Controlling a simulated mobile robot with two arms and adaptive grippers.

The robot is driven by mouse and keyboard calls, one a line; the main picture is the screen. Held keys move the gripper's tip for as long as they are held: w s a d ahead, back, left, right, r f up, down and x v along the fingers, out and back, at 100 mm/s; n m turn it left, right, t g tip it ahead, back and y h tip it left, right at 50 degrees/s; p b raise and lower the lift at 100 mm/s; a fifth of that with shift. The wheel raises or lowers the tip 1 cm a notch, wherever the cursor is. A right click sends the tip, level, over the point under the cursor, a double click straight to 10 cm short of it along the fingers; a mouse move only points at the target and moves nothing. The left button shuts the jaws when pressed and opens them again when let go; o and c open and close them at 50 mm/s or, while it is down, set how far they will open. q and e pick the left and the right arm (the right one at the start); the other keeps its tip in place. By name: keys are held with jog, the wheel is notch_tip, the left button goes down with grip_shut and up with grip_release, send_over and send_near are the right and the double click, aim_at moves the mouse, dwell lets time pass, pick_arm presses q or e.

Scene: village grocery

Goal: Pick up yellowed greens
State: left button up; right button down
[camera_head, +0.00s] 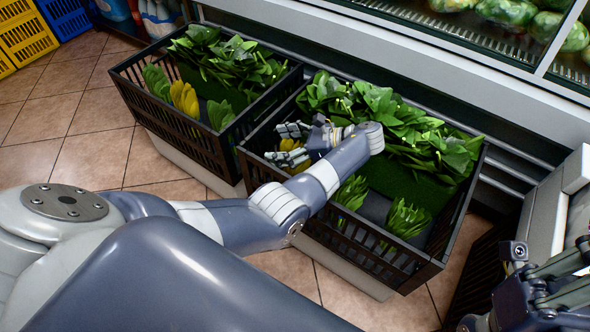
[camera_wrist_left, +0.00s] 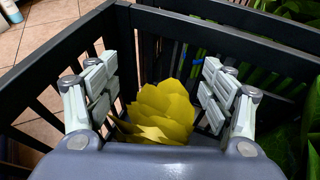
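Yellowed greens (camera_head: 290,158) lie in the left part of the right black crate (camera_head: 436,262), partly hidden by my left gripper (camera_head: 298,144). In the left wrist view the yellow bunch (camera_wrist_left: 162,112) sits between the two fingers of my left gripper (camera_wrist_left: 160,98). The fingers are spread, with a gap on each side of the leaves. A second yellowed bunch (camera_head: 184,98) stands in the left black crate (camera_head: 122,92) between green bunches. My right gripper (camera_head: 540,292) is at the lower right edge, away from the crates; its opening is unclear.
Leafy greens (camera_head: 400,125) fill the back of the right crate, and small green bunches (camera_head: 407,218) stand at its front. The crate walls rise close around my left gripper. A glass display case (camera_head: 470,40) stands behind. Yellow and blue crates (camera_head: 25,38) are at far left.

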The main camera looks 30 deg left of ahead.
pick_arm(q)
jog(key=c, duration=1.3)
jog(key=shift+r, duration=0.1)
jog(key=shift+c, duration=0.2)
